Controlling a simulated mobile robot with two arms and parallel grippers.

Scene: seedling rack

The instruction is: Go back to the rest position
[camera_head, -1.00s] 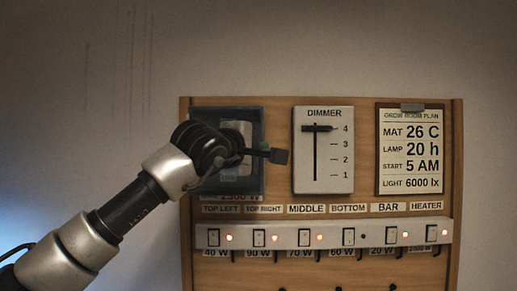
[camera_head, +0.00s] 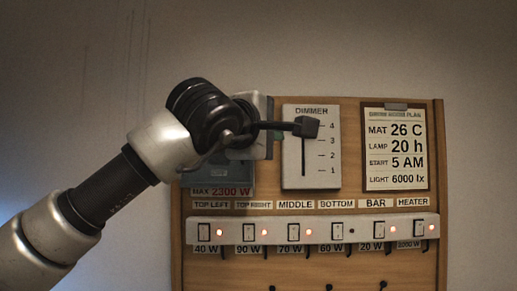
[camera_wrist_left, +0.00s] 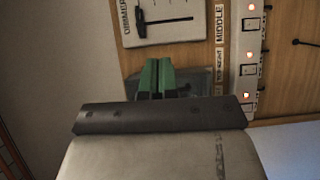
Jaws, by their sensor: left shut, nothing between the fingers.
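My left gripper (camera_head: 279,135) is in front of the panel, just left of the dimmer, its fingers mostly hidden behind my wrist parts in the head view. In the left wrist view its two green fingers (camera_wrist_left: 156,77) are shut together with nothing between them. A meter box (camera_head: 218,176) is partly covered by my left wrist. In the left wrist view the black slider handle (camera_wrist_left: 140,20) is at the end near the DIMMER label. My right gripper is not in view.
A switch strip (camera_head: 335,229) runs below with several labelled switches. Its red lights are lit except at BOTTOM. A plan card (camera_head: 396,150) hangs at the right of the wooden board (camera_head: 440,200). The wall left of the board is bare.

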